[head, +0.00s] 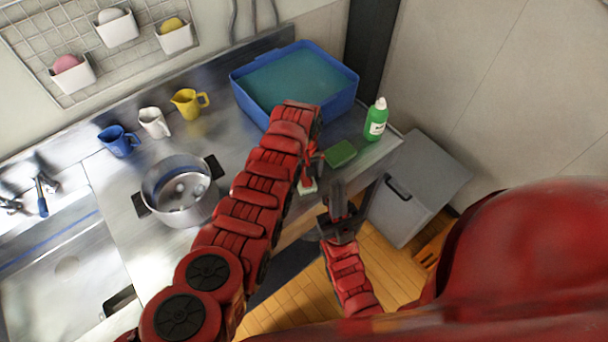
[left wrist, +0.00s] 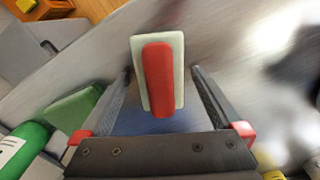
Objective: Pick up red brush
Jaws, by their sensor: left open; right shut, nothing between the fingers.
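The red brush has a red handle on a pale base. In the left wrist view the brush (left wrist: 158,80) lies on the metal counter, framed between my open left fingers (left wrist: 162,72), which do not grip it. In the head view the brush (head: 308,188) is near the counter's front edge, partly hidden by my left gripper (head: 311,172), which is above it. My right gripper (head: 338,196) is shut and empty, just off the counter's front edge, to the right of the brush.
A green sponge (head: 340,152) and green bottle (head: 376,120) stand right of my left gripper. A blue basin (head: 340,105) is behind. A metal pot (head: 180,212), yellow jug (head: 187,104), white cup (head: 154,123) and blue cup (head: 118,140) are left. A grey bin (head: 405,200) is right.

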